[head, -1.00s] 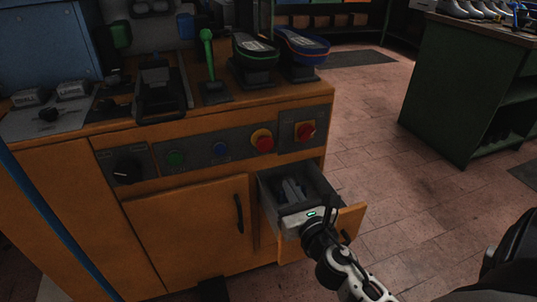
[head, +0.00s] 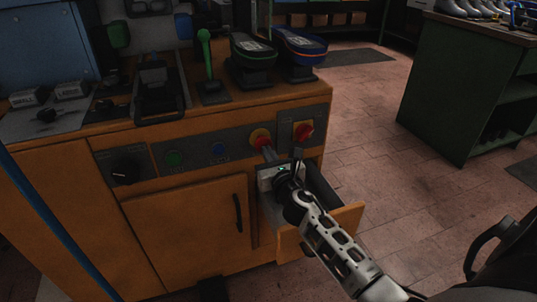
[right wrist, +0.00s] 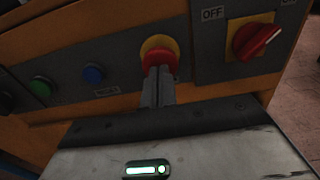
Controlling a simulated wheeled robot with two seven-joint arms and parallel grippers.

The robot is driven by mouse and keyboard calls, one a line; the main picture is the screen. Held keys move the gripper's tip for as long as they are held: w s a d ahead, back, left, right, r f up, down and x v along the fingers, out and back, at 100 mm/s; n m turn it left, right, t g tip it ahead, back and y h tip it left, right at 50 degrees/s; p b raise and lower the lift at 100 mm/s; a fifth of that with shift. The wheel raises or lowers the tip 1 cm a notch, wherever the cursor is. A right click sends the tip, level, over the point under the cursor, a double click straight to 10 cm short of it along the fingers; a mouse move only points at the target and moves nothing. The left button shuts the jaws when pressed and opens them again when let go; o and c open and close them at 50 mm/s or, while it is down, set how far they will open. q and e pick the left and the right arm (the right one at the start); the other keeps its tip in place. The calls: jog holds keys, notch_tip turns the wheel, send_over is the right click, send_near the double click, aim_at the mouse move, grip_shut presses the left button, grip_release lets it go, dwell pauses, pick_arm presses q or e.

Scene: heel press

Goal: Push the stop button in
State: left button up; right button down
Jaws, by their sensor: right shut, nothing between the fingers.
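The stop button, a red mushroom head on a yellow ring, sits on the front panel of the orange cabinet; it shows in the head view (head: 259,138) and in the right wrist view (right wrist: 158,54). My right gripper (head: 268,153) is shut and empty, its fingertips at the lower part of the red head. In the right wrist view the closed fingers (right wrist: 158,78) overlap the button's lower edge; whether they touch it I cannot tell. My left gripper is not in view.
A red rotary switch (head: 303,131) is right of the button. A blue button (head: 218,149), a green button (head: 175,158) and a black knob (head: 124,171) are to the left. An open drawer (head: 335,217) sticks out below my right arm. Shoe forms (head: 300,42) stand on top.

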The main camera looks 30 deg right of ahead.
jog(key=shift+w, duration=0.1)
jog(key=shift+w+d+r, duration=0.2)
jog(key=shift+w, duration=0.2)
jog(key=shift+w+d+r, duration=0.15)
jog(key=shift+w+r, duration=0.05)
jog(key=shift+w, duration=0.15)
jog(key=v, duration=1.4)
jog(key=shift+s+f, duration=0.3)
jog(key=shift+f, duration=0.15)
jog(key=shift+a, duration=0.2)
